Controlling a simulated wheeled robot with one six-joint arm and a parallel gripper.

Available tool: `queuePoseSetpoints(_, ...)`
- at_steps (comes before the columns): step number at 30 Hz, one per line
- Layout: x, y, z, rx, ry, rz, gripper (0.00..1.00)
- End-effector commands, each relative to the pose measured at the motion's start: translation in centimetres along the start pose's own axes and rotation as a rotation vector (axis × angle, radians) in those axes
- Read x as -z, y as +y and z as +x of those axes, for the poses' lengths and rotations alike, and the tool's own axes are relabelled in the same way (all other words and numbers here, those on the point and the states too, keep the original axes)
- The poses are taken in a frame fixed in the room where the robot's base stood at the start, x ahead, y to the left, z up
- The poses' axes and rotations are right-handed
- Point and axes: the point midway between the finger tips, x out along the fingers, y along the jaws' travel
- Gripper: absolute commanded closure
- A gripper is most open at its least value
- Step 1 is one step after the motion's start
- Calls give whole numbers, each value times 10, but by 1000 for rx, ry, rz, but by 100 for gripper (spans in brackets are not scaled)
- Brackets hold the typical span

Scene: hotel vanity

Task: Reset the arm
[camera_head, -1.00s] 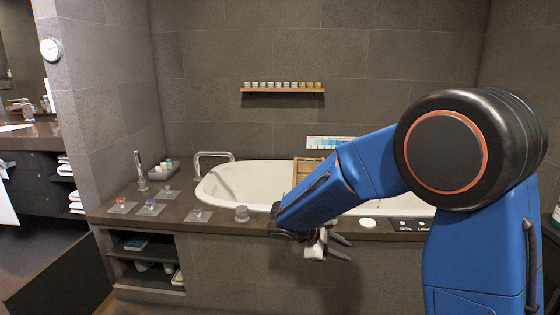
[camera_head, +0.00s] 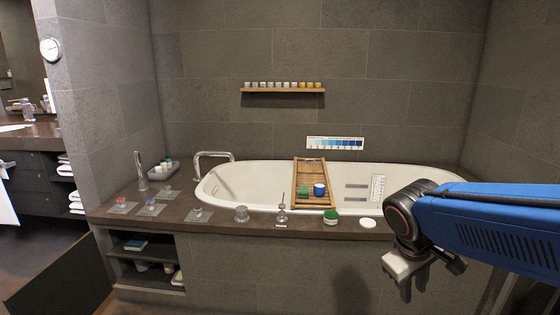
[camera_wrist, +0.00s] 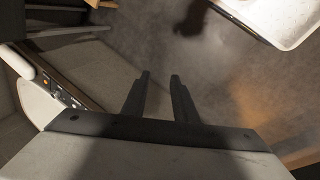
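My gripper (camera_head: 414,288) hangs at the right of the head view, in front of the dark tub surround and below its ledge. Its fingers point down. In the wrist view the two dark fingers (camera_wrist: 158,76) stand apart with a narrow gap and nothing between them. The gripper is empty and touches nothing that I can see. My blue arm reaches in from the right edge.
A white bathtub (camera_head: 250,190) holds a wooden rack (camera_head: 298,180) with a green and a blue item. The ledge carries a green-topped jar (camera_head: 330,217), a white disc (camera_head: 368,223) and several small items. A wall shelf (camera_head: 282,90) holds a row of small cups.

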Motion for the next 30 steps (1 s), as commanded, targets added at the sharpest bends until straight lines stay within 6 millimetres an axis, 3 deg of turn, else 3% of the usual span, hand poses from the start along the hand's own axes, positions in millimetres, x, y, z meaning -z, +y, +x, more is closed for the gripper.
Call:
queuePoseSetpoints(6,-41,-12,-13,91,97,163,74)
queuePoseSetpoints(15,-79,-35,-26,195,228,353,74)
queuePoseSetpoints(30,-88,-44,-30,232,277,417,74)
